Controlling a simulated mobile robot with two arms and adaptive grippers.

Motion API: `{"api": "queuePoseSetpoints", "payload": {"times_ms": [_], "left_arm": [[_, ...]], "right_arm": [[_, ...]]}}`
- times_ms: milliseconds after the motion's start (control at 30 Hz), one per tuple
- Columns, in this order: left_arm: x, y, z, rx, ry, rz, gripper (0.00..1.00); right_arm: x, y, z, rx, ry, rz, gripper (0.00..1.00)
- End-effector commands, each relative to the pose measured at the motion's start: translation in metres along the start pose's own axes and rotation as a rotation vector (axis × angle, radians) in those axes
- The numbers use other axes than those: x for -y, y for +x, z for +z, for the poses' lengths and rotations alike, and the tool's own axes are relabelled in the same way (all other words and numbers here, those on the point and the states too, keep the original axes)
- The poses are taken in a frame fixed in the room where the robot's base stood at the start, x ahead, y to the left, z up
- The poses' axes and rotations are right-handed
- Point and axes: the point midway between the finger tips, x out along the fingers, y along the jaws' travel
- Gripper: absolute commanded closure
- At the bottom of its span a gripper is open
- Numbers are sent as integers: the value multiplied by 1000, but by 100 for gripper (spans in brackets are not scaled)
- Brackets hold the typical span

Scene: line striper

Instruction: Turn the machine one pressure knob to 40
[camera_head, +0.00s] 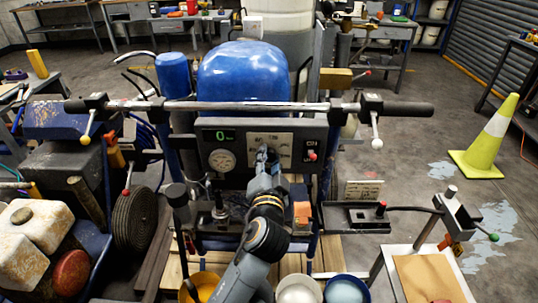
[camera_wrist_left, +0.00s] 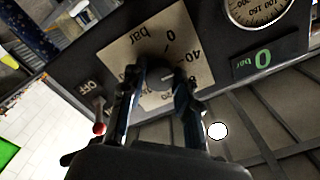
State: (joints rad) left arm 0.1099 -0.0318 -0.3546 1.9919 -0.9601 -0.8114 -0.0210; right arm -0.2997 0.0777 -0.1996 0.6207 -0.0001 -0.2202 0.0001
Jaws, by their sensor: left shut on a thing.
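The pressure knob (camera_wrist_left: 155,72) is dark and round, on a beige dial plate (camera_wrist_left: 124,46) marked "0 bar" and "40". My left gripper (camera_wrist_left: 157,88) is shut on the knob, one finger on each side, in the left wrist view. A pale mark shows on the knob, but its exact reading is hard to tell. In the head view my left gripper (camera_head: 265,160) reaches the panel from below and hides the knob and part of the dial plate (camera_head: 283,141). The green digital display (camera_head: 225,136) reads 0. My right gripper is not in view.
A round gauge (camera_head: 222,160) sits left of the dial plate, and a red-tipped switch (camera_head: 311,155) sits to its right. The handlebar (camera_head: 245,106) crosses above the panel. A blue tank (camera_head: 243,72) stands behind. Paint buckets (camera_head: 347,290) stand low in front.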

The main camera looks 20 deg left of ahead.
Motion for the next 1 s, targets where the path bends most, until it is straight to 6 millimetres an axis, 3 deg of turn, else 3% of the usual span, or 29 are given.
{"api": "queuePoseSetpoints", "payload": {"times_ms": [600, 633, 733, 1000], "left_arm": [[2, 0, -2, -6, 48, -5, 100], [2, 0, -2, -6, 47, -5, 67], [2, 0, -2, -5, 47, -4, 46], [1, 0, -1, -2, 47, -2, 46]], "right_arm": [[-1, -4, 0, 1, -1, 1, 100], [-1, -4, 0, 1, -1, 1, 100], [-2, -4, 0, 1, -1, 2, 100], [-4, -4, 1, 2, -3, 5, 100]]}}
